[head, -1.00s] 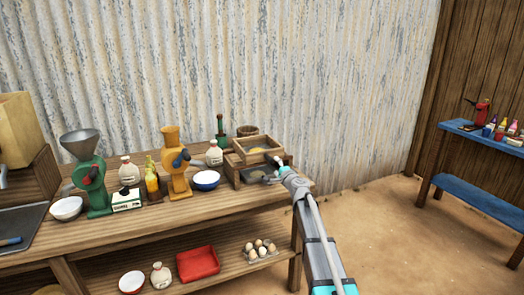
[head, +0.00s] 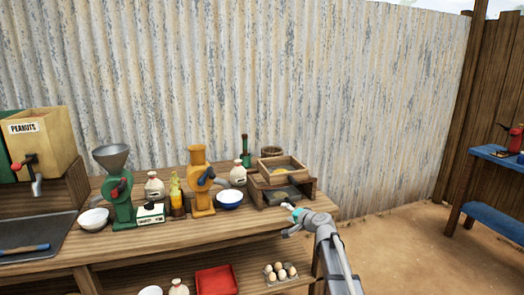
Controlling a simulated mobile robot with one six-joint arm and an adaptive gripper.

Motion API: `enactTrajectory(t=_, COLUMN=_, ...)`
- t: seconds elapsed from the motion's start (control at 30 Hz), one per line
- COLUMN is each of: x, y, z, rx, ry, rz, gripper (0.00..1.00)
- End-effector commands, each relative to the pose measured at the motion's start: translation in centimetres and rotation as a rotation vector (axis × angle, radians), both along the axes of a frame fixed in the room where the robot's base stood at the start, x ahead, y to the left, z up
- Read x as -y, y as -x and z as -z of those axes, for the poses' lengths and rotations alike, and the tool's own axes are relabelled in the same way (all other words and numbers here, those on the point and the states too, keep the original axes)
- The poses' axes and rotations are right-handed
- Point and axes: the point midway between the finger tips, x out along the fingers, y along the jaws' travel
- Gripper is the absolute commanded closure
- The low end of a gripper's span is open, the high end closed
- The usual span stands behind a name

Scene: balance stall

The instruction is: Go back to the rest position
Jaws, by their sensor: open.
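My gripper (head: 291,218) is at the end of my grey arm, which rises from the lower right. It is by the front right edge of the wooden bench (head: 150,240), in front of the wooden sieve box (head: 283,171). It looks empty, with its jaws apart. The tips are small in the picture, and I cannot tell how high they are above the bench top.
The lower shelf holds a red tray (head: 216,280) and eggs (head: 281,271). Open dirt floor (head: 395,230) lies right, before a blue table (head: 490,200).

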Motion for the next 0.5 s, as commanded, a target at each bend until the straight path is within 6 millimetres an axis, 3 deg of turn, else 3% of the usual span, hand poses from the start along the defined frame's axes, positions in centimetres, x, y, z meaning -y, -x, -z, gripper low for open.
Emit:
enactTrajectory(t=0.03, x=-0.6, y=2.2, z=0.9, rx=-0.023, ry=0.06, rz=-0.045, gripper=0.2)
enactTrajectory(t=0.23, x=-1.7, y=8.9, z=5.0, rx=-0.138, ry=0.301, rz=-0.212, gripper=0.2)
enactTrajectory(t=0.5, x=-0.3, y=18.6, z=10.2, rx=-0.352, ry=0.617, rz=-0.397, gripper=0.2)
